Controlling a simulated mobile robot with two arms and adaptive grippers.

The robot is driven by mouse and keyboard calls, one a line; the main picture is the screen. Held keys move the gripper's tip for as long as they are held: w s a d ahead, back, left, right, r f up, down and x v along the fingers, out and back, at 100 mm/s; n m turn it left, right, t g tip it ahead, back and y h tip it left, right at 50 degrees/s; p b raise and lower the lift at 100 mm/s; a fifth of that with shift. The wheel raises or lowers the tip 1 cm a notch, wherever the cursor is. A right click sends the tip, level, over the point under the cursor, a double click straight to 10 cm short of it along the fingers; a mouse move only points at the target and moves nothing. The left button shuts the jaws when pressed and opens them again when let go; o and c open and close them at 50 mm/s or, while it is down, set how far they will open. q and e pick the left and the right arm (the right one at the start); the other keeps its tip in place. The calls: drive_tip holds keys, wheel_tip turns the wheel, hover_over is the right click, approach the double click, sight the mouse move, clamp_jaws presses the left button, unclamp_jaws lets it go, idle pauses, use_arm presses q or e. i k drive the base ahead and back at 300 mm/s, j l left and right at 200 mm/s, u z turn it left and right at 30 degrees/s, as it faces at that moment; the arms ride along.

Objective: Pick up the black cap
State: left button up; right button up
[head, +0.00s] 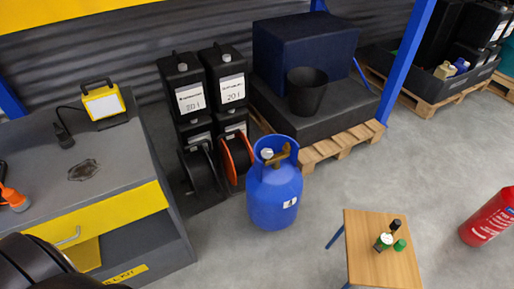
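A small black item (396,224), which looks like the black cap, is on the wooden-topped stool (365,260) at the lower right. It is just behind a small green and white container (383,242). A green cap (400,245) lies to the right of the container. The items are too small to make out fully. Neither of my grippers shows in the head view, and nothing of mine is near the stool.
A blue gas cylinder (274,195) stands on the floor left of the stool. A red extinguisher (488,218) is at the right edge. A grey workbench (120,160) with a yellow drawer fills the left. Bare floor surrounds the stool.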

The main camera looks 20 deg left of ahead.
sight(396, 223)
drive_tip(key=u, duration=0.55)
drive_tip(key=z, duration=1.3)
